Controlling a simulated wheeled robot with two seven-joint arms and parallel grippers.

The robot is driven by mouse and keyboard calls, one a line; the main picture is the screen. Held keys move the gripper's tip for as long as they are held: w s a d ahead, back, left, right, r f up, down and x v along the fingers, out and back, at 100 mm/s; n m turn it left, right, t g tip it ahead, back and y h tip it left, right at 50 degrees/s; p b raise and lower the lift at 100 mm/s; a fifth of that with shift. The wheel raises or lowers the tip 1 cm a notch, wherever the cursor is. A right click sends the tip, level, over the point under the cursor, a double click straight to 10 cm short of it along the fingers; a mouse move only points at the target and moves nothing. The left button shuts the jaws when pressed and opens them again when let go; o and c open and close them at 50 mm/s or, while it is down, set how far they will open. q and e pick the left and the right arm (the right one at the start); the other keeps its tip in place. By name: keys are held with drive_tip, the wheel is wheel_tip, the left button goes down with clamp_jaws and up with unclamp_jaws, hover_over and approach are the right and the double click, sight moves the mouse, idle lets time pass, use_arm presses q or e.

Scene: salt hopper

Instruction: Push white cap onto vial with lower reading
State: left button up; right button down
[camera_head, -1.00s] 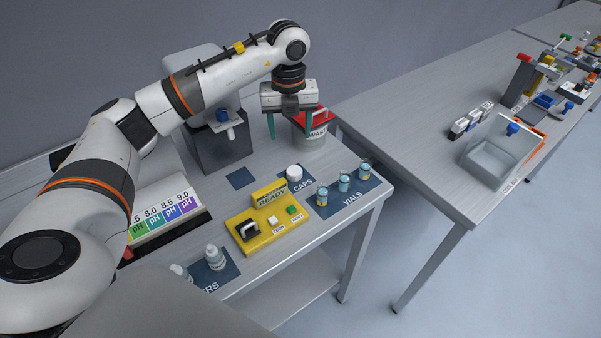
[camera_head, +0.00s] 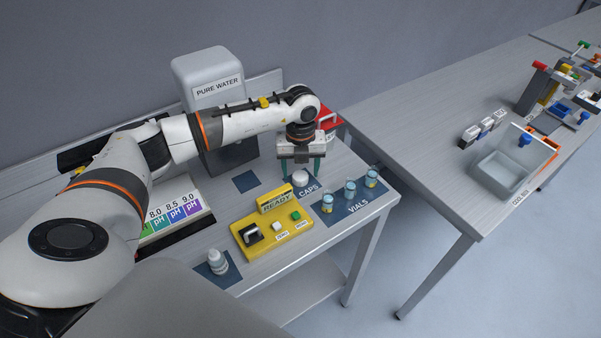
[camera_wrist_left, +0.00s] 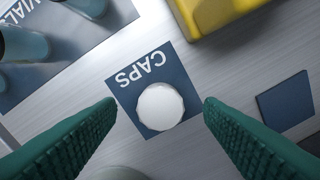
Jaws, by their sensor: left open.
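The white cap (camera_head: 300,178) sits on the blue CAPS mat (camera_head: 310,188). In the left wrist view the cap (camera_wrist_left: 160,106) lies between and below the two green fingers. My left gripper (camera_head: 301,170) is open and empty, pointing down just over the cap. Several vials with blue contents stand on the VIALS mat (camera_head: 345,209): a near one (camera_head: 327,204), a middle one (camera_head: 350,188) and a far one (camera_head: 371,177). The yellow meter (camera_head: 272,233) shows READY; no vial reading is legible. My right gripper is not seen.
A PURE WATER dispenser (camera_head: 214,100) stands behind my left arm. A red-lidded waste bin (camera_head: 327,122) is partly hidden behind the gripper. A dropper bottle (camera_head: 218,262) stands at the front. A clear cool box (camera_head: 505,167) is on the right table.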

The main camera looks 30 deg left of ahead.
use_arm(q)
drive_tip(key=shift+f, duration=1.2)
drive_tip(key=c, duration=1.1)
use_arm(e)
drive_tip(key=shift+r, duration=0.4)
use_arm(q)
drive_tip(key=shift+o, duration=0.2)
drive_tip(key=shift+r, duration=0.2)
